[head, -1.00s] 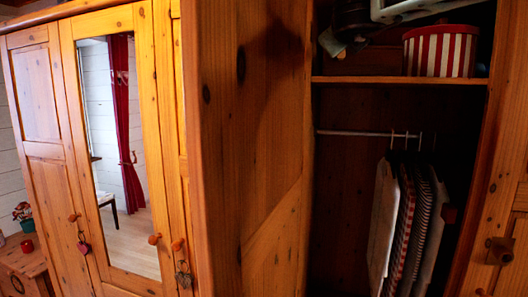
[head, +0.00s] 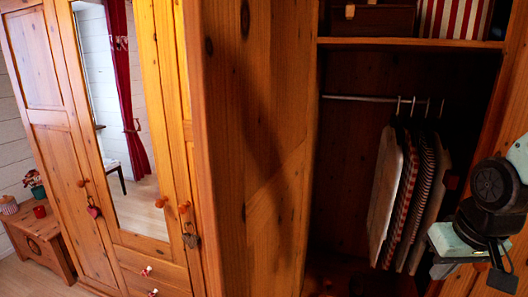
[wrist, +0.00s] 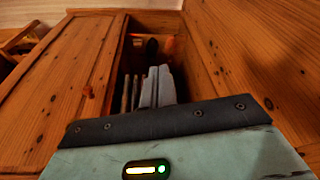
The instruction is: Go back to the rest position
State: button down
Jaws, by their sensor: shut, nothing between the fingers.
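My gripper (wrist: 160,120) shows as a dark bar with bolts across the lower part of the wrist view, behind a pale green housing with a lit indicator. It is shut and empty. In the head view the end of my arm, black and pale green, is at the right edge in front of the wardrobe's right side; the fingers are hard to make out there. The open wardrobe (head: 345,200) holds several hanging garments (head: 407,195), left of my arm.
A wooden door panel (head: 245,150) stands open left of the compartment. The shelf (head: 410,43) above holds a red-and-white striped box (head: 455,17) and a dark box (head: 372,19). A mirrored door (head: 125,130) and a low wooden chest (head: 40,240) are at left.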

jog(key=s+a+f+n+g+b, duration=0.1)
jog(key=s+a+f+n+b, duration=0.1)
jog(key=s+a, duration=0.4)
jog(key=s+a+f+n+g+b, duration=0.1)
jog(key=s+a+n, duration=0.4)
jog(key=a, duration=0.6)
jog(key=shift+s+f+n+g+y+b, duration=0.3)
jog(key=shift+s+f+g+b, duration=0.15)
jog(key=shift+s+b, duration=0.75)
jog(key=c, duration=1.7)
grip_release()
jog(key=shift+s+a+f, duration=0.1)
jog(key=shift+s+a, duration=0.25)
jog(key=shift+s, duration=0.1)
jog(key=o, duration=0.5)
jog(key=shift+s+n, duration=0.2)
jog(key=shift+n, duration=0.1)
jog(key=shift+c, duration=0.2)
jog(key=shift+a, duration=0.1)
